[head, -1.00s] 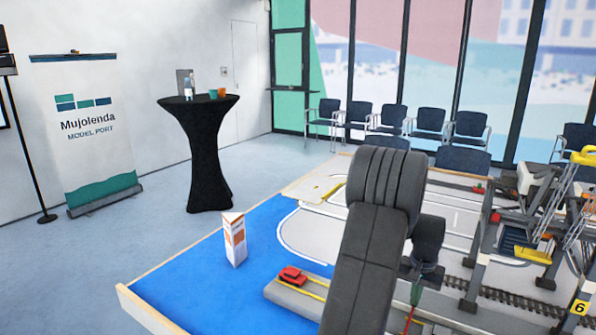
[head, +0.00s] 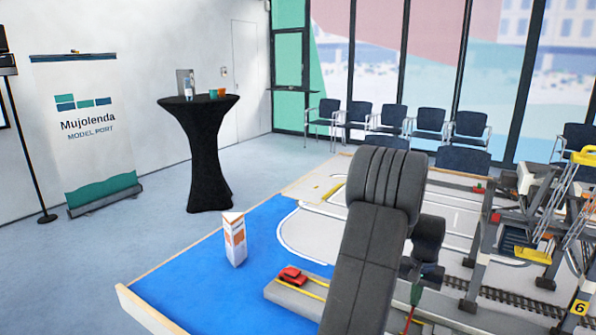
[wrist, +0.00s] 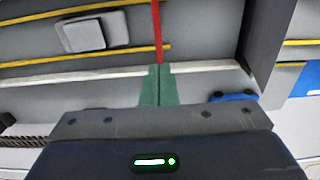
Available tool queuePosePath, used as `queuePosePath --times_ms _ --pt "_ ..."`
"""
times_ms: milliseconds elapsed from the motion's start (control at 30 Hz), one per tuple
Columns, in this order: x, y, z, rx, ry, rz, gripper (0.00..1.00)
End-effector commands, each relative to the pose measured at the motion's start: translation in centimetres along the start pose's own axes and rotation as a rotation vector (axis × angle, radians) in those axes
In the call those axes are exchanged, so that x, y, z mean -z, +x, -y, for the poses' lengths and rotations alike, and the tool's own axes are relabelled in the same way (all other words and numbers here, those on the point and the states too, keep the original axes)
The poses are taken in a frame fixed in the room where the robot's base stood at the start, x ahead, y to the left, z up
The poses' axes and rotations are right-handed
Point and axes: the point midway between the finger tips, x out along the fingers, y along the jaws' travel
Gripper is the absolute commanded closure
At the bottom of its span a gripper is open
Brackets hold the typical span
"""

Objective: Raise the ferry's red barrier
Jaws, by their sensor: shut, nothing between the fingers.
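The red barrier (wrist: 157,32) is a thin red bar in the wrist view, running up from the fingertips to the top edge. A short red piece of it also shows in the head view (head: 408,319), just below the fingertips. My gripper (wrist: 158,82) has green fingers pressed together with nothing between them. The fingertips overlap the bar's near end in the wrist view; I cannot tell whether they touch it. In the head view my gripper (head: 415,294) points down over the ferry's grey deck (head: 313,294). My arm hides part of the deck.
A red car (head: 291,275) stands on the deck by yellow lines. In the wrist view there are a grey-white vehicle (wrist: 84,33) and a blue one (wrist: 233,97). A white box sign (head: 234,240) stands on the blue water. Crane frames (head: 540,220) crowd the right.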

Motion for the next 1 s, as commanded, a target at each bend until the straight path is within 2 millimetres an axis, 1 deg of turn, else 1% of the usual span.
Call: queuePosePath --times_ms 300,700,1000 --pt "0.1 0.0 0.0 0.0 0.0 0.0 1.0" --pt "2.0 -0.1 0.0 0.0 0.0 0.001 1.0" --pt "2.7 0.3 0.0 0.0 0.0 0.001 1.0"
